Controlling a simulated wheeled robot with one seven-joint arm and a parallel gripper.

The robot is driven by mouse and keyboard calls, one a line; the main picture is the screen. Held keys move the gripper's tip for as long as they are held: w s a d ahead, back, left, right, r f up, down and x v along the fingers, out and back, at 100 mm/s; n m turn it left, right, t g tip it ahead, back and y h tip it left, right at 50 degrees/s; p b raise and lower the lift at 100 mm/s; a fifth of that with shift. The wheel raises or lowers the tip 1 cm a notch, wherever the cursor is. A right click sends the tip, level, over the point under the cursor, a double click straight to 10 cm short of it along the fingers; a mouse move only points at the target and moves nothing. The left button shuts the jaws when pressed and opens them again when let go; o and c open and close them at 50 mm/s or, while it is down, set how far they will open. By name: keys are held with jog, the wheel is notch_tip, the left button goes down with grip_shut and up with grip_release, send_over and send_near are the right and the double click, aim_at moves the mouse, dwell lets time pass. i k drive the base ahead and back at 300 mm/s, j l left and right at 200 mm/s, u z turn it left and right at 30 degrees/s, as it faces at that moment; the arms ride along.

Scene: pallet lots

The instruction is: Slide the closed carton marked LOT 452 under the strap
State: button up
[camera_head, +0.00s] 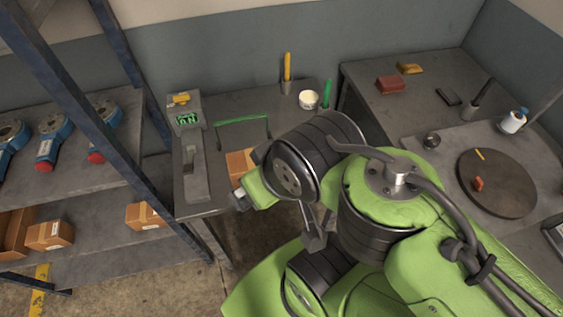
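A green strap (242,121) spans the middle bench as a low arch, with its ends bent down. A brown carton (239,163) sits on that bench in front of the strap, partly hidden by my arm. More brown cartons stand on the lower left shelf: one at right (146,216), one further left (50,235), and one at the picture's edge (14,232). Their small labels are too small to read, so I cannot tell which is LOT 452. The end of my arm, with my gripper (239,199), is at the bench's front edge; its fingers cannot be made out.
A grey device (188,150) with a green display stands left of the strap. A white cup (309,99) and upright yellow (288,68) and green sticks stand behind. A right bench carries a round dark plate (497,183). Blue shelf posts (78,95) stand left.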

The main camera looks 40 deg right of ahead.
aim_at(239, 163)
jog(key=l+z, duration=0.1)
jog(key=z, duration=0.15)
jog(key=j+z, duration=0.2)
jog(key=j, duration=0.4)
jog(key=j+z, duration=0.15)
jog(key=j, duration=0.5)
jog(key=k+j+z, duration=0.2)
jog(key=j, duration=0.4)
jog(key=i, duration=0.05)
